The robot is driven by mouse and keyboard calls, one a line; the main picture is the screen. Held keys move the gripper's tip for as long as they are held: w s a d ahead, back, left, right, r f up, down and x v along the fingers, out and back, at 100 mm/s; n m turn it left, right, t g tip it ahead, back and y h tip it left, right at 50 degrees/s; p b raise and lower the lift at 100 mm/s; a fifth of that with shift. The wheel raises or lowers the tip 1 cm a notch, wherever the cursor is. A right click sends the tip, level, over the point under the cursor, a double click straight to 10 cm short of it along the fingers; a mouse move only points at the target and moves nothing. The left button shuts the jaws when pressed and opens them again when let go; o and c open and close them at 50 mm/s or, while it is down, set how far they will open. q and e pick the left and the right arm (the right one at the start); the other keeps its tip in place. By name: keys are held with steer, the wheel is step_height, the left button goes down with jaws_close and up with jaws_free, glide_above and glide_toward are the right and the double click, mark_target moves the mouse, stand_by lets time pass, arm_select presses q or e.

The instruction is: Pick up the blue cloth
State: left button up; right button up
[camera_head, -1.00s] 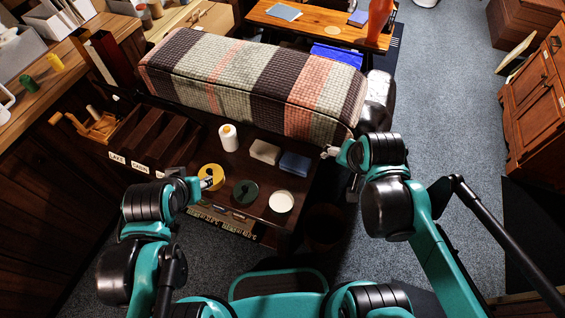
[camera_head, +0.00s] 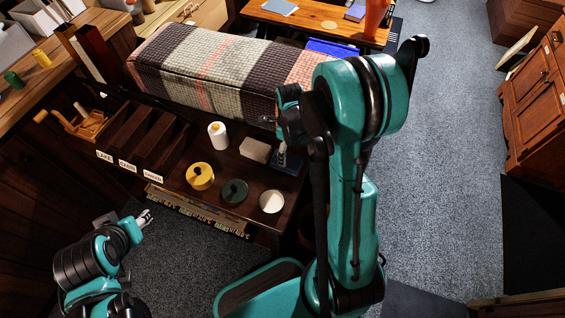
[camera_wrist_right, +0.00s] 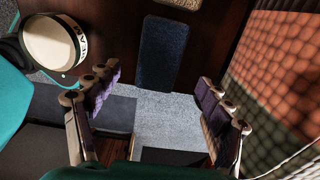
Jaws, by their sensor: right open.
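The blue cloth (camera_head: 292,167) is a small dark blue folded block on the dark wooden table. In the head view my right gripper (camera_head: 283,150) is above it and hides part of it. In the right wrist view the blue cloth (camera_wrist_right: 162,50) lies flat, just beyond the gap between the fingers of my right gripper (camera_wrist_right: 160,88). That gripper is open with nothing between its fingers. My left gripper (camera_head: 145,217) is off the table's front left side, away from the cloth; its opening is too small to tell.
A tan block (camera_head: 255,150) lies just left of the cloth. A white bottle (camera_head: 218,135), yellow disc (camera_head: 200,176), dark green disc (camera_head: 234,191) and white-topped round container (camera_head: 271,202) stand nearby. A striped padded bench (camera_head: 220,75) runs behind.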

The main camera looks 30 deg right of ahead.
step_height(320, 180, down, 6)
steer(key=b, duration=0.3)
steer(key=shift+w+a+f, duration=0.1)
steer(key=shift+w+a, duration=0.05)
steer(key=c, duration=1.2)
